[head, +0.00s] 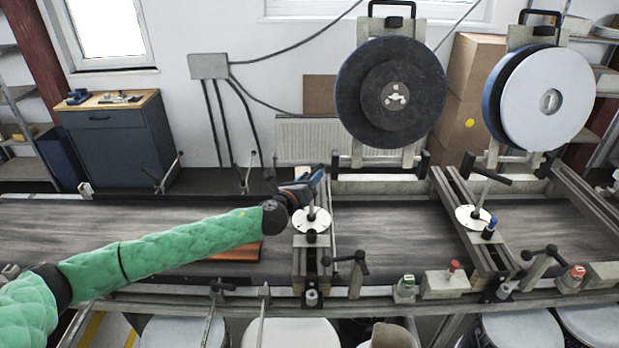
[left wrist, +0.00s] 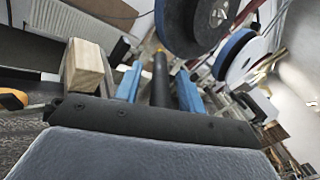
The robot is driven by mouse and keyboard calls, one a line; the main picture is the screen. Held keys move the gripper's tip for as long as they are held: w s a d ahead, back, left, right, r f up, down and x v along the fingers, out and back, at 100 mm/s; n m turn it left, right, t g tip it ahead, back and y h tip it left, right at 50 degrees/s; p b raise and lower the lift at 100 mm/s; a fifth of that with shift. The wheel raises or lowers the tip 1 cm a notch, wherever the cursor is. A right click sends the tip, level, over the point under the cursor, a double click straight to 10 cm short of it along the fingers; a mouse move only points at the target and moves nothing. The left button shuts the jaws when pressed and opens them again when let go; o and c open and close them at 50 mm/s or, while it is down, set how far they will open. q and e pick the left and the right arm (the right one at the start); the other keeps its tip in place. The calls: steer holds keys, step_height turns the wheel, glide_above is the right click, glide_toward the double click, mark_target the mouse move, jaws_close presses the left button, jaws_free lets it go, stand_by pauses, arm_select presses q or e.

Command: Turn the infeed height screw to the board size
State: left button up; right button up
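The infeed height screw, a metal post (head: 311,199) rising from a round white dial (head: 312,221), stands on the left cross-beam over the conveyor. My left gripper (head: 317,180) is at the top of this post and hides most of its crank. In the left wrist view the two blue fingers (left wrist: 159,90) stand apart, with a black upright handle (left wrist: 160,78) between them. Gaps show on both sides of the handle. An orange-brown board (head: 236,252) lies on the conveyor, partly under my left arm. The right gripper is not in view.
A second screw with a white dial (head: 473,217) and black crank (head: 487,175) stands to the right. A dark disc (head: 390,92) and a white disc (head: 547,99) stand behind the conveyor (head: 400,228). Lever handles and a red button (head: 453,266) line the front rail.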

arm_select(q)
jaws_close()
